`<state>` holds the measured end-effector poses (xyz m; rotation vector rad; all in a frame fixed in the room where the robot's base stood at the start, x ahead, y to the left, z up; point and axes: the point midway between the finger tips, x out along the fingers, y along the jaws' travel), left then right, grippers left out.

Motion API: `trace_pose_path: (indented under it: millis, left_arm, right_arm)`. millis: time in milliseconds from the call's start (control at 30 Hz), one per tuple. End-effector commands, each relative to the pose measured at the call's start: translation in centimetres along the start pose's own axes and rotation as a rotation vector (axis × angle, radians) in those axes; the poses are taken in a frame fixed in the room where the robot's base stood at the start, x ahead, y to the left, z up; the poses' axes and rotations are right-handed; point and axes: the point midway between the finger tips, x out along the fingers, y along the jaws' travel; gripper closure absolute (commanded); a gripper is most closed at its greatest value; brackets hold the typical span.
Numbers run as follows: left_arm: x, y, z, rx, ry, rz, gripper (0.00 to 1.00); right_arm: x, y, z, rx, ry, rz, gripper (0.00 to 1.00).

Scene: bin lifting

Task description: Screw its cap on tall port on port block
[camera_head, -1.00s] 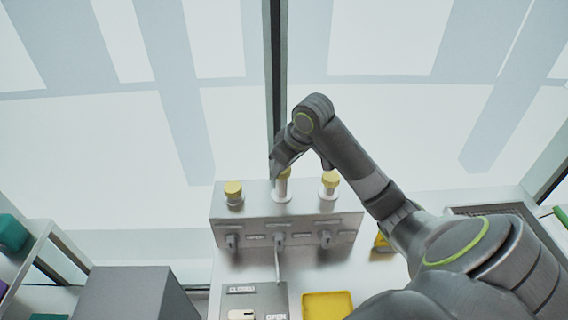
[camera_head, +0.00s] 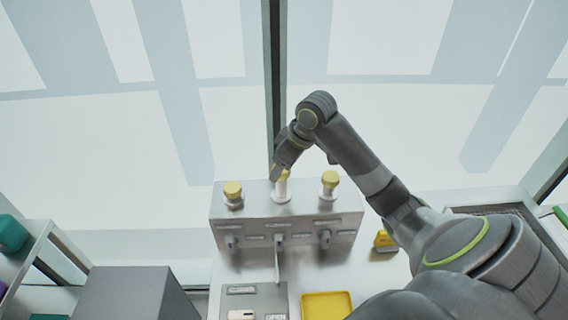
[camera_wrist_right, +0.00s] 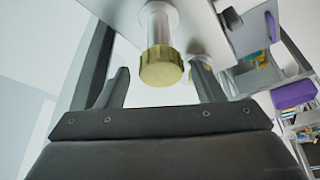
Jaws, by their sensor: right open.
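How tightly the cap is screwed cannot be told. My left gripper is not in view.
The left port's cap (camera_head: 233,188) and right port's cap (camera_head: 330,178) stand close on both sides. Knobs line the block's front. A yellow tray (camera_head: 326,306), a panel (camera_head: 254,300), a yellow object (camera_head: 384,240) and a grey box (camera_head: 136,294) are nearer.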

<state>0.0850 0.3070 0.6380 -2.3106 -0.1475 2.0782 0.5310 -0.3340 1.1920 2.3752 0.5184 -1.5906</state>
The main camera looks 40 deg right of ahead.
Motion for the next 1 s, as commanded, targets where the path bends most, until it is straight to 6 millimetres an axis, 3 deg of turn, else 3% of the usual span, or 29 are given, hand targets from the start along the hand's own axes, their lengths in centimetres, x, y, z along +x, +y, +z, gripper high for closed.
trace_pose_path:
  millis: [700, 1000]
  left_arm:
    - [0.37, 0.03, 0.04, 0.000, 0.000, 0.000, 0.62]
    - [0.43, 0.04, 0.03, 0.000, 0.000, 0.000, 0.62]
  right_arm:
    - [0.07, 0.00, -0.07, -0.740, 0.000, -0.307, 0.39]
    - [-0.01, -0.02, -0.02, -0.813, -0.001, -0.337, 0.39]
